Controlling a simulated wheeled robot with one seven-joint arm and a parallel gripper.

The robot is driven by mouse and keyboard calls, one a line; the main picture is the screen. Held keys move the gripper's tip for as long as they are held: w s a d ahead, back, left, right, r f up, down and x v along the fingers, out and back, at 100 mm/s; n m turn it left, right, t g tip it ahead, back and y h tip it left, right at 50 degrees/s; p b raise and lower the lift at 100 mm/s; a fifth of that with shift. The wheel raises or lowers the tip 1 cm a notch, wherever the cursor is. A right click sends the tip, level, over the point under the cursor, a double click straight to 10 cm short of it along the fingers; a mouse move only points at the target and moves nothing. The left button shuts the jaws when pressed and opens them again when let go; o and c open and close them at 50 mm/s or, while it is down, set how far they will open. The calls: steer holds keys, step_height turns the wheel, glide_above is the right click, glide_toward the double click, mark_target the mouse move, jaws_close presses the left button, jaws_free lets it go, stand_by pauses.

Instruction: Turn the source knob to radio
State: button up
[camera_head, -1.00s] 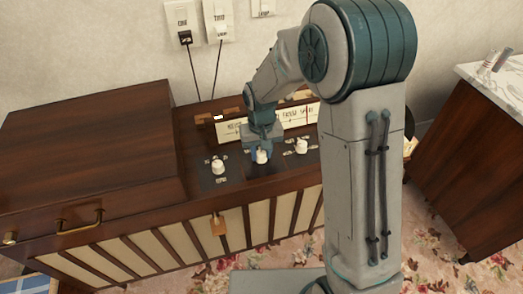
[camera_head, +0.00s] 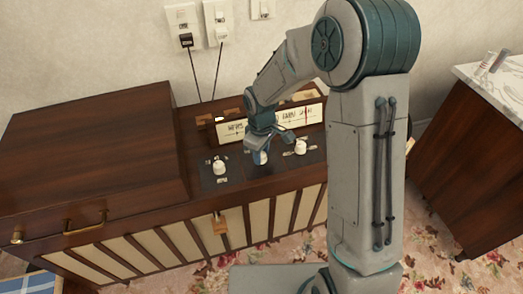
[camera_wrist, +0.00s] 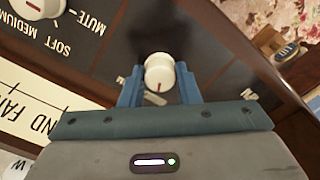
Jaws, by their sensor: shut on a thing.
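My gripper (camera_wrist: 159,85) is shut on the middle white knob (camera_wrist: 159,68), with one blue finger on each side of it. A thin dark pointer line shows on the knob's face. The same knob shows in the head view (camera_head: 261,158), partly covered by my gripper (camera_head: 262,148). The labels around this knob are mostly hidden or cut off, so I cannot read its setting or tell its name. It sits on a dark panel of the wooden radio cabinet (camera_head: 95,130).
A white knob (camera_head: 219,167) stands to the left and another (camera_head: 300,147) to the right. In the wrist view a neighbouring knob (camera_wrist: 38,8) has labels MUTE, MEDIUM and SOFT. A lettered dial strip (camera_head: 285,119) is behind. A marble-topped cabinet (camera_head: 490,150) stands at right.

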steer(key=shift+n, duration=0.4)
steer(key=o, duration=1)
step_height(320, 180, up, 14)
steer(key=shift+f+p, duration=0.1)
steer(key=shift+p, duration=0.85)
